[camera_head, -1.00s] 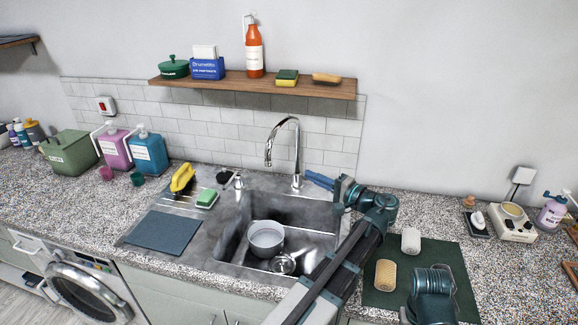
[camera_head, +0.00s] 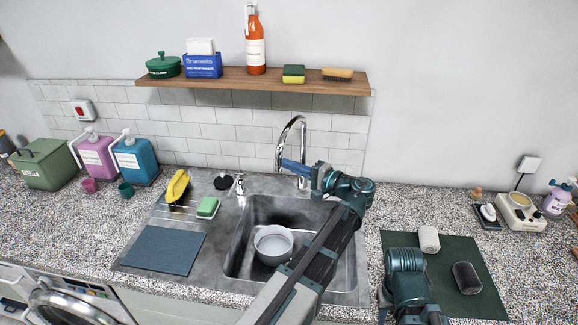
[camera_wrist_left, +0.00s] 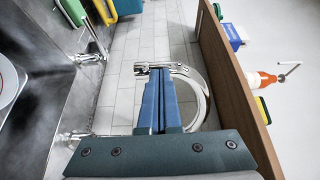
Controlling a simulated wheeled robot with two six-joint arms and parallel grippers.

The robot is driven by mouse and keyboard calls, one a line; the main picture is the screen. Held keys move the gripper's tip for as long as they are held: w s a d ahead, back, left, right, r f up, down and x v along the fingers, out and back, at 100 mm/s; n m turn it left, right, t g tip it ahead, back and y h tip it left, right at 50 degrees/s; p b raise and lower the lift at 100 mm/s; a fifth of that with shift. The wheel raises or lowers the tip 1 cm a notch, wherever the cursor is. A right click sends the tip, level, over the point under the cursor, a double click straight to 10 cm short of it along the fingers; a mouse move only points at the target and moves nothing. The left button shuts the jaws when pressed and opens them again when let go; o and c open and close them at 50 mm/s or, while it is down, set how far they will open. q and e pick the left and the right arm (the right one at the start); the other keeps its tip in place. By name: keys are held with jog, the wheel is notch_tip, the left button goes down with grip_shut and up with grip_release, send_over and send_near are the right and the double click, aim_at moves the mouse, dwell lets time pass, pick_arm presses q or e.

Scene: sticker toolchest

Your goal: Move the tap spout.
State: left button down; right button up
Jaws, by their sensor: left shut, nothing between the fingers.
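The chrome tap (camera_head: 303,140) stands behind the sink, its curved spout arching up and down to the left. My left gripper (camera_head: 284,163) is shut and empty, its blue fingers crossing the spout at the height of its outlet. In the left wrist view the fingers (camera_wrist_left: 160,72) point at the spout's outlet end, with the arc of the spout (camera_wrist_left: 206,92) curving round their right side. The fingertips look very near the outlet; I cannot tell whether they touch it. The gripper body hides part of the tap's neck. My right gripper is not in view.
The wooden shelf (camera_head: 220,82) hangs above the tap.

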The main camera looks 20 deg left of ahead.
aim_at(278, 162)
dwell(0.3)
pick_arm(q)
jog(key=a, duration=0.3)
jog(key=shift+s+a, duration=0.1)
jog(key=shift+s, duration=0.2)
